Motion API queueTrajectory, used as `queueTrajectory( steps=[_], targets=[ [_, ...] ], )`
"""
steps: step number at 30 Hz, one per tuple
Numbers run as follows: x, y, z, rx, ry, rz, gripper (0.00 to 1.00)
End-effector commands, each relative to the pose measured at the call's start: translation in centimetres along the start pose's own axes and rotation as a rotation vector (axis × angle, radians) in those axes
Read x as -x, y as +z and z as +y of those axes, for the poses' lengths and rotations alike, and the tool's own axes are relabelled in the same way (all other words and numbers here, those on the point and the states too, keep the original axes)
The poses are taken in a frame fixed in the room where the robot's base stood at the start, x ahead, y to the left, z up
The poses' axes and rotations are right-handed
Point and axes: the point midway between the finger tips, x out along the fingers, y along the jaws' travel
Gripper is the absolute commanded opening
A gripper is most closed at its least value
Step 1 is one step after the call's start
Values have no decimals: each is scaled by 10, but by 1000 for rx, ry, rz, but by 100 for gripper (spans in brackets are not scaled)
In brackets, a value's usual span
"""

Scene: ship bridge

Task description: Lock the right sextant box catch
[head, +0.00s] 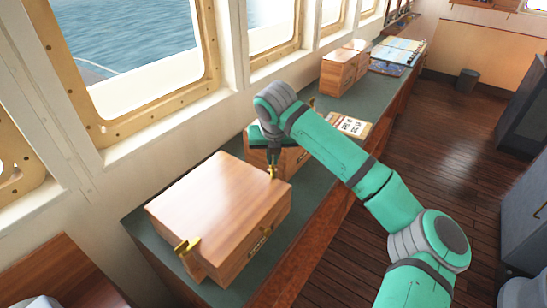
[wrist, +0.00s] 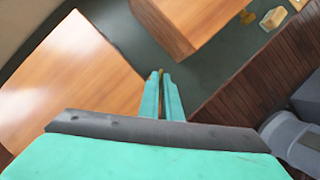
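The sextant box (head: 215,200) is a closed wooden box at the near end of the green counter. Its lid also fills the left of the wrist view (wrist: 65,80). A brass right catch (head: 271,172) stands at the box's far right corner. A brass left catch (head: 188,245) sticks out at the near corner. My gripper (head: 270,161) points down at the right catch. In the wrist view, its fingers (wrist: 163,84) are close together with a thin brass strip of the catch between them. The catch's lower part is hidden there.
A second wooden box (head: 290,160) stands just beyond, partly behind my gripper. Farther along are another wooden box (head: 343,74), a card with markings (head: 348,125) and charts (head: 400,52). Windows line the left. The wooden floor (head: 430,140) on the right is clear near the counter.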

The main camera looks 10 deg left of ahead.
Motion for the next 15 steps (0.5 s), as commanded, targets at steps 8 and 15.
queueTrajectory(
  steps=[8, 15],
  targets=[
    [0, 1, 2, -241, -105, -1, 0],
    [0, 2, 3, -429, -182, -1, 0]
  ],
)
